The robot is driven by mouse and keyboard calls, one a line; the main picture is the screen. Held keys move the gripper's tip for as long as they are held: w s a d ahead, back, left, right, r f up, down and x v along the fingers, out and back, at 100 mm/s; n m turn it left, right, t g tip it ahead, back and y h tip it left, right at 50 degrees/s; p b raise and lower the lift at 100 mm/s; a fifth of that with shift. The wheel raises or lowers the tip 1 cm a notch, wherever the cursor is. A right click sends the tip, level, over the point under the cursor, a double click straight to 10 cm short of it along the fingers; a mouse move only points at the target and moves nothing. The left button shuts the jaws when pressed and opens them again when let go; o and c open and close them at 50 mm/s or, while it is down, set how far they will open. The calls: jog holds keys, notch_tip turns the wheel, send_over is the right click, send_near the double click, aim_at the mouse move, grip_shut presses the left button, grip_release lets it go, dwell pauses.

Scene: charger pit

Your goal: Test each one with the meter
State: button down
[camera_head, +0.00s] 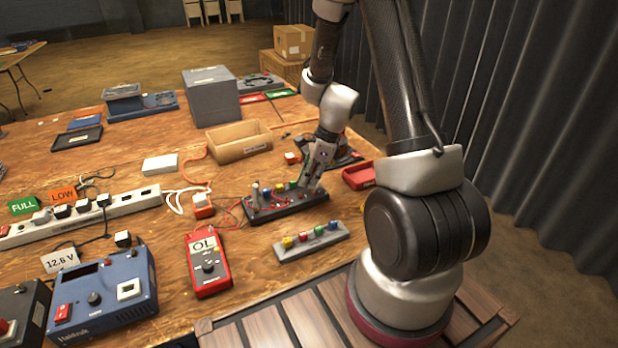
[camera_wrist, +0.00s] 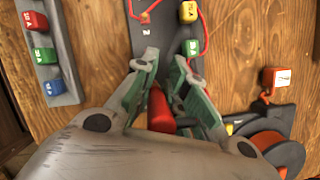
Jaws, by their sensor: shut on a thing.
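The red meter (camera_head: 208,265) lies on the bench and its display reads OL. Right of it is a dark test board (camera_head: 285,212) with several small coloured blocks and red leads. It also shows in the wrist view (camera_wrist: 166,38), with a yellow block (camera_wrist: 188,12) and a green block (camera_wrist: 193,47). My gripper (camera_head: 310,184) is at the board's right end, pointing down. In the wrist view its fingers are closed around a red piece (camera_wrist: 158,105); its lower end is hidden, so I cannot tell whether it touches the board. A grey rack (camera_head: 295,251) in front holds several coloured blocks.
A blue power supply (camera_head: 105,296) with a 12.6 V tag stands front left. Behind it lie a white power strip (camera_head: 95,214) and green FULL (camera_head: 22,206) and orange LOW (camera_head: 62,194) cards. An open tan box (camera_head: 238,150) and a red tray (camera_head: 358,177) are farther back.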

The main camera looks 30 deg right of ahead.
jog(key=shift+f, duration=0.9)
dwell(1.4)
jog(key=c, duration=1.1)
grip_release()
jog(key=shift+o, duration=0.2)
notch_tip(320, 180, up, 8)
jog(key=shift+f, duration=0.2)
dwell(0.5)
